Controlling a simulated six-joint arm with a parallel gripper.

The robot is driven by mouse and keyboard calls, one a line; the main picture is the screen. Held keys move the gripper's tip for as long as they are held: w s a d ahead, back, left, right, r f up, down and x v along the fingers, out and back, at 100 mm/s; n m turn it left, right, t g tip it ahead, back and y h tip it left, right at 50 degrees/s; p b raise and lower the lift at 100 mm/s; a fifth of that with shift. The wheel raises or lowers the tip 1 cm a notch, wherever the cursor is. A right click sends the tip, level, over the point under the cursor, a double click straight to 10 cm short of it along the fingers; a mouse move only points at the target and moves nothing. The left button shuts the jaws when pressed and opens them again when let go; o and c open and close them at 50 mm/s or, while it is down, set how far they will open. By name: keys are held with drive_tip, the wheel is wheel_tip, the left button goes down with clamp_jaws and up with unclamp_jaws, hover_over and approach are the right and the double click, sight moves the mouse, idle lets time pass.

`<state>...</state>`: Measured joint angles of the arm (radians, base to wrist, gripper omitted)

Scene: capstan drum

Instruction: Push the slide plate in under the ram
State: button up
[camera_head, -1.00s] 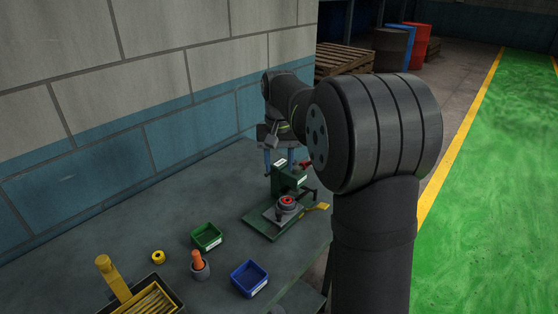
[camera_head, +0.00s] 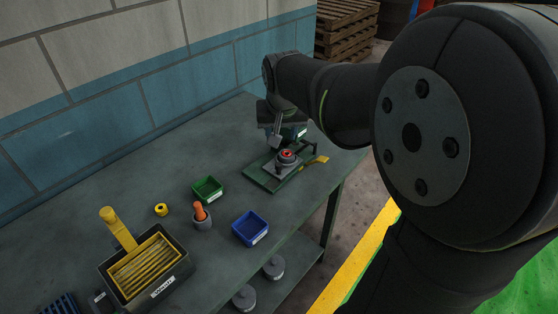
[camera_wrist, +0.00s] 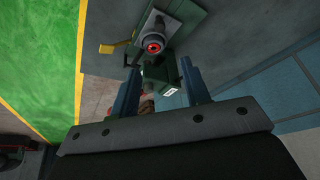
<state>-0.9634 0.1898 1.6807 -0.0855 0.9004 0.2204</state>
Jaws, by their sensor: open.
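The green press (camera_wrist: 155,73) stands on a green base plate (camera_head: 260,182) on the bench. The grey slide plate (camera_head: 274,167) lies on the base plate in front of the press. A round grey part with a red centre (camera_head: 287,155) sits on it and also shows in the wrist view (camera_wrist: 153,47). A yellow tab (camera_head: 316,162) sticks out to the right. My gripper (camera_wrist: 159,68) is open, with its two blue fingers apart on either side of the press body. I cannot tell whether they touch it. In the head view my wrist hides most of the press and the ram.
A green bin (camera_head: 207,190), a blue bin (camera_head: 250,228), an orange-handled tool in a grey cup (camera_head: 201,217), a yellow ring (camera_head: 161,210) and a dark tray (camera_head: 147,265) stand towards the front left. A block wall (camera_head: 150,100) runs behind the bench.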

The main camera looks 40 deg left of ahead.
sight(279, 164)
drive_tip(key=x, duration=1.7)
drive_tip(key=shift+f, duration=0.25)
clamp_jaws()
